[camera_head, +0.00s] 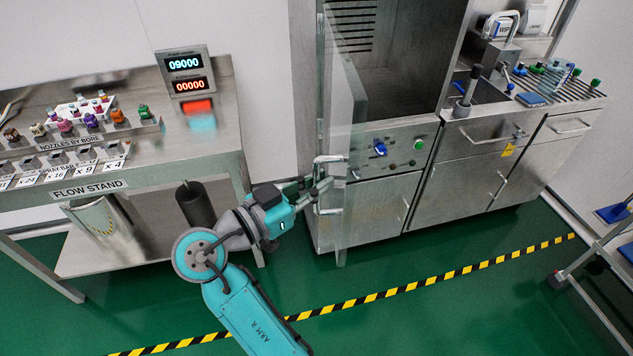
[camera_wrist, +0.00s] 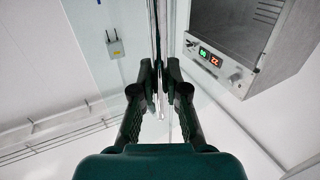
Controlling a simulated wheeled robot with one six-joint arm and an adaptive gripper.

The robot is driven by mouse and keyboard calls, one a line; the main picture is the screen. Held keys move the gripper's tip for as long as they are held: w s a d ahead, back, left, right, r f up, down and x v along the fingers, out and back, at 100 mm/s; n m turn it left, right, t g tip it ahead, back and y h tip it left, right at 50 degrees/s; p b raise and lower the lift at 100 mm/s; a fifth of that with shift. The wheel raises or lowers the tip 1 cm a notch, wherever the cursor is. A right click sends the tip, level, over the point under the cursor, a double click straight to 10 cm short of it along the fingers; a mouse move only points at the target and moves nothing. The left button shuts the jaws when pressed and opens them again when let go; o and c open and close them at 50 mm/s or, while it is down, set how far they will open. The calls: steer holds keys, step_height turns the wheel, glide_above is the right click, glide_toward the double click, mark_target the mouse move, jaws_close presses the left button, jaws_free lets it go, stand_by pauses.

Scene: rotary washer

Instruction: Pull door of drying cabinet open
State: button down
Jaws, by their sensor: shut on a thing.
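The drying cabinet (camera_head: 405,150) stands at the centre of the head view, with a dark open interior above a steel panel with a blue knob and a green button. Its clear glass door (camera_head: 345,95) is at the left of the opening and stands at an angle to the front. A light metal handle (camera_head: 331,159) is low on the door. My gripper (camera_head: 322,187) is at this handle and shut on it. In the wrist view my fingers (camera_wrist: 160,78) close around a thin upright bar beside the door, seen nearly edge-on. The fingers partly hide the handle.
The flow stand (camera_head: 90,187), with nozzles and two number displays (camera_head: 186,75), is left of my arm. A sink counter (camera_head: 485,130) adjoins the cabinet on the right. Green floor with a striped tape line (camera_head: 400,288) lies clear in front. A cart (camera_head: 590,265) stands at the right edge.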

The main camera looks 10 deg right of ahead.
steer(key=shift+f, duration=0.1)
steer(key=c, duration=1.2)
jaws_free()
steer(key=v, duration=1.2)
steer(key=shift+s, duration=0.1)
